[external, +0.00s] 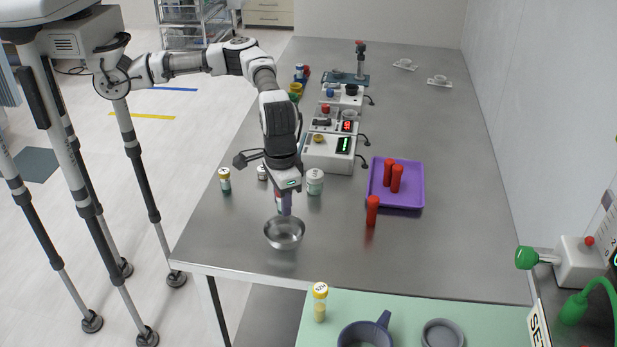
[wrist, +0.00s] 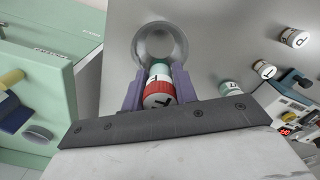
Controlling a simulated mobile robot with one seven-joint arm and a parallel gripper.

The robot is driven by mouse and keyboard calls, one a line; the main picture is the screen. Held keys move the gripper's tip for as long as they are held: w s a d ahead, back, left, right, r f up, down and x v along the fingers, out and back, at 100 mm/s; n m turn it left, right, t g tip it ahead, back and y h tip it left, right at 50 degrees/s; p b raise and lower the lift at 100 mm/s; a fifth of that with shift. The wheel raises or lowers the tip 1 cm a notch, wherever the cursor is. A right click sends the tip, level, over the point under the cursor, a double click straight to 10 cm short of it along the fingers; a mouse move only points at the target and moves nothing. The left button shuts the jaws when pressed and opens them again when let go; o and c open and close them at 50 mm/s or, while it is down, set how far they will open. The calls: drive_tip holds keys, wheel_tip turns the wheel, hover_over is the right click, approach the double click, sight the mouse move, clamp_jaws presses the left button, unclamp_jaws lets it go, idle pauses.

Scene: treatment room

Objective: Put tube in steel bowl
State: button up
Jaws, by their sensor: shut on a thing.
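The steel bowl (external: 284,236) stands near the front left corner of the metal table. It also shows at the top of the wrist view (wrist: 144,42). My gripper (external: 284,208) points down just above or behind the bowl's far rim. Its purple fingers (wrist: 157,84) are shut on a tube (wrist: 157,90) with a red band, a white lettered label and a green end. In the wrist view the tube's green end overlaps the bowl's near edge. I cannot tell whether they touch. In the external view the fingers mostly hide the tube.
A white-green jar (external: 315,182) stands right of my gripper, and a small labelled vial (external: 224,181) stands left. A red tube (external: 372,211) stands near a purple tray (external: 411,199) holding red tubes. White devices (external: 329,152) stand behind. A green surface (external: 400,305) lies in front.

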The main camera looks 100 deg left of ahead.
drive_tip(key=b, duration=0.4)
hover_over(285, 241)
wheel_tip(285, 241, down, 7)
drive_tip(key=shift+f, duration=0.15)
drive_tip(key=shift+p, duration=0.3)
drive_tip(key=o, duration=1)
drive_tip(key=shift+o, duration=0.2)
wheel_tip(285, 241, up, 7)
drive_tip(key=p, duration=0.4)
